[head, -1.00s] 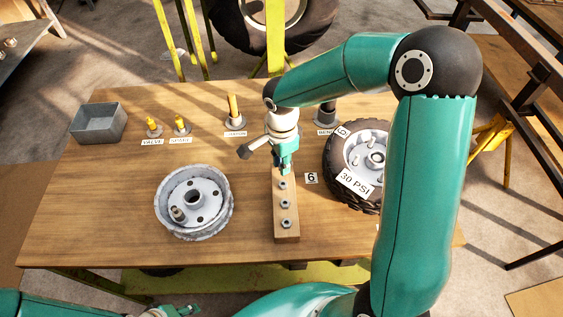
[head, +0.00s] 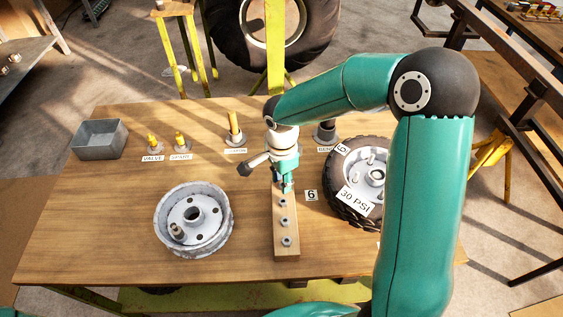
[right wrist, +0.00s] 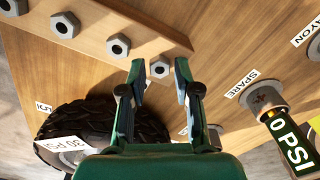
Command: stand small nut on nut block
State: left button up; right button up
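The nut block (head: 286,228) is a long wooden bar on the table, with several grey hex nuts in a row along it. My right gripper (head: 287,188) is low over the far end of the block and hides that end in the head view. In the right wrist view my right gripper (right wrist: 160,68) is open, its fingertips on either side of the small nut (right wrist: 160,67) at the row's end. A narrow gap shows on each side of it. Whether this nut rests on the block is hard to tell. My left gripper is out of view.
A grey wheel rim (head: 194,218) lies left of the block. Labelled posts (head: 235,128) and a metal bin (head: 100,139) stand at the back. The front left of the table is clear.

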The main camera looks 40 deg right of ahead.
notch_tip(320, 180, up, 11)
jog(key=shift+r, duration=0.15)
dwell(0.6)
